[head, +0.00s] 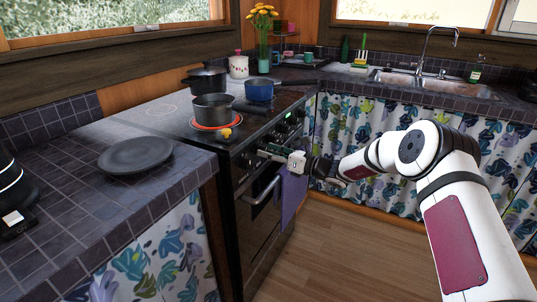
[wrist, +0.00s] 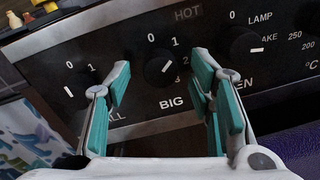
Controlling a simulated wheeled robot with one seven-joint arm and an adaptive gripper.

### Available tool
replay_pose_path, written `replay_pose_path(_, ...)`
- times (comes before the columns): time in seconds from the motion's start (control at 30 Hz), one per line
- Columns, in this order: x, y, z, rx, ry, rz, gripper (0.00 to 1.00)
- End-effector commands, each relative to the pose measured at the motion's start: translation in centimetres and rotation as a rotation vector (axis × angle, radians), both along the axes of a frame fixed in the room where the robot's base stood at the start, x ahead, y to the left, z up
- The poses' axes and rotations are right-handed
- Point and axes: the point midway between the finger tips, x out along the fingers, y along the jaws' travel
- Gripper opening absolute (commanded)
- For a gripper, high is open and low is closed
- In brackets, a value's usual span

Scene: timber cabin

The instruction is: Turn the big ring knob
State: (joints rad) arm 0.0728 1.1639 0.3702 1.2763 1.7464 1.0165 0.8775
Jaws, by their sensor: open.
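The big ring knob (wrist: 159,68) is a dark round knob with a white pointer line, above the "BIG" label on the black stove panel in the wrist view. Its pointer slants, and 0 and 1 are printed above it. My gripper (wrist: 158,78) is open, with one teal-padded finger to each side of this knob. Whether the pads touch it, I cannot tell. In the head view my gripper (head: 264,153) is at the stove's front panel and the knob is hard to make out there.
A similar knob (wrist: 73,90) is left of the big one, and the oven knob (wrist: 240,50) is right. A grey pot (head: 213,107) stands on a red-glowing ring, near a blue pan (head: 260,90) and a black pot (head: 205,79). A purple towel (head: 292,196) hangs below my gripper.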

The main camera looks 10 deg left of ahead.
Motion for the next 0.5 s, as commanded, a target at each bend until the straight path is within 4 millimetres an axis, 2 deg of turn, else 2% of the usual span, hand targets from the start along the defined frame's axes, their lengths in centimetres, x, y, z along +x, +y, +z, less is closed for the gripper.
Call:
replay_pose_path(0.37,0.27,0.58,0.02,-0.002,0.000,-0.001,0.49)
replay_pose_path(0.4,0.27,0.57,0.02,-0.002,0.000,-0.001,0.44)
replay_pose_path(0.5,0.27,0.57,0.02,-0.002,0.000,-0.001,0.21)
